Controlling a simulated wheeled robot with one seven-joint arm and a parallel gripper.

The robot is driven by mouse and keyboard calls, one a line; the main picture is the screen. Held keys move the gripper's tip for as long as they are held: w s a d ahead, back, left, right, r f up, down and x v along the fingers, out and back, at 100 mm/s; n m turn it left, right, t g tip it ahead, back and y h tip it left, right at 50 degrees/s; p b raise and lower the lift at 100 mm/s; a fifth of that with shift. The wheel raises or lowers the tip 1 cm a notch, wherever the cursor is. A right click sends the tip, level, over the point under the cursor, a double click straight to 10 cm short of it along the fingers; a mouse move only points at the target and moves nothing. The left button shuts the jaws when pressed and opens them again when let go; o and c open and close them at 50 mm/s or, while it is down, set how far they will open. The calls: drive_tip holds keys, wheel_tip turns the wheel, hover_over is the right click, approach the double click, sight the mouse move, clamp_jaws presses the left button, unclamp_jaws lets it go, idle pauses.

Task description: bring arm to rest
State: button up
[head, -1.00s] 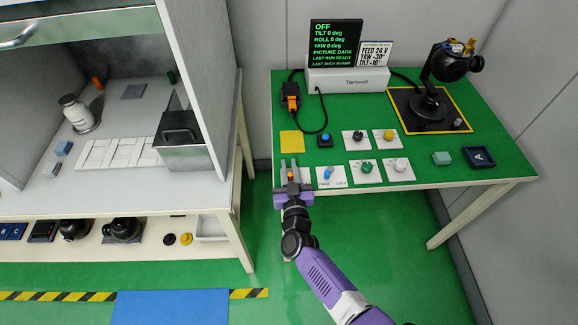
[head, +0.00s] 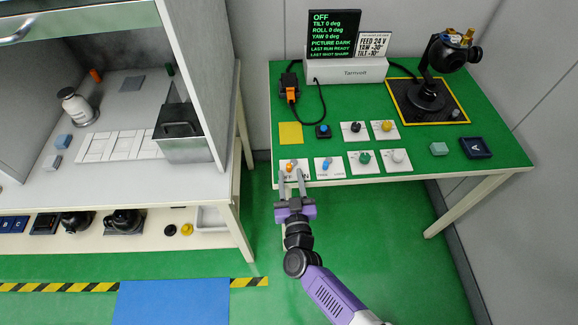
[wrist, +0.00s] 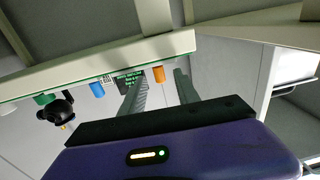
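My gripper (head: 292,178) is at the front edge of the green table (head: 420,150), at its left end. Its two fingers are apart with nothing held between them. The orange switch (head: 290,165) sits on a white card just beyond the fingertips. The wrist view shows my gripper (wrist: 160,88) with its fingers spread, and the orange switch (wrist: 158,74) beyond the gap between them. My purple arm reaches up from the lower right of the head view. The display (head: 333,36) on the white box reads OFF, with tilt, roll and yaw at 0 deg.
A blue switch (head: 326,163) on a card is close to the right of my gripper. Several knobs on cards, a camera gimbal (head: 430,85) and a dark tray (head: 476,148) are farther right. A white cabinet (head: 235,180) stands left.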

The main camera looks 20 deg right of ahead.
drive_tip(key=shift+s+a, duration=0.1)
drive_tip(key=shift+s, duration=0.25)
idle(0.3)
drive_tip(key=s+d+r+n+y, duration=0.1)
drive_tip(key=s+r+y, duration=0.1)
drive_tip(key=s, duration=0.9)
drive_tip(key=s+d+r+n+y, duration=0.1)
drive_tip(key=s+d+r, duration=0.15)
drive_tip(key=s, duration=0.85)
drive_tip(key=s+a+r+n+g+y, duration=0.1)
drive_tip(key=s+r+g, duration=0.1)
drive_tip(key=s+r, duration=1.4)
drive_tip(key=shift+s+a+r+g+y, duration=0.15)
drive_tip(key=shift+s+r+g+y, duration=0.05)
drive_tip(key=shift+s+g+y, duration=0.1)
